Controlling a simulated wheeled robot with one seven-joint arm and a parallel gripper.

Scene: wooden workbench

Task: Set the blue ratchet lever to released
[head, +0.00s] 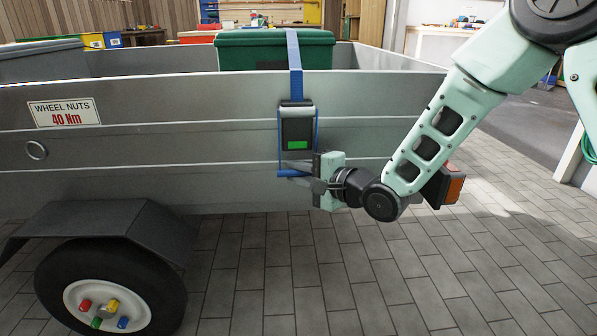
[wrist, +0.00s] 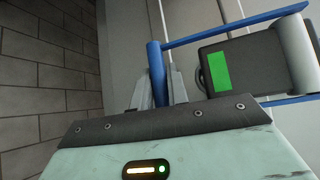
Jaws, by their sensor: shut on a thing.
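The blue ratchet lever (head: 287,173) is a U-shaped frame on the trailer's side. Its two thin side arms run down past the dark ratchet body (head: 297,126) to a crossbar at the bottom. A green patch shows on the body's lower part. In the wrist view the lever's thick crossbar (wrist: 154,58) stands between my two grey fingers, with the ratchet body (wrist: 245,68) to the right. My gripper (head: 303,177) is shut on this crossbar, reaching in from the right; it also shows in the wrist view (wrist: 158,88). The fingers partly hide the crossbar.
A blue strap (head: 294,60) runs up from the ratchet over a green box (head: 245,52) in the grey trailer (head: 200,140). A wheel (head: 105,285) under a dark mudguard (head: 110,225) is at the lower left. An orange lamp (head: 454,187) sits behind my arm. Paved floor below is clear.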

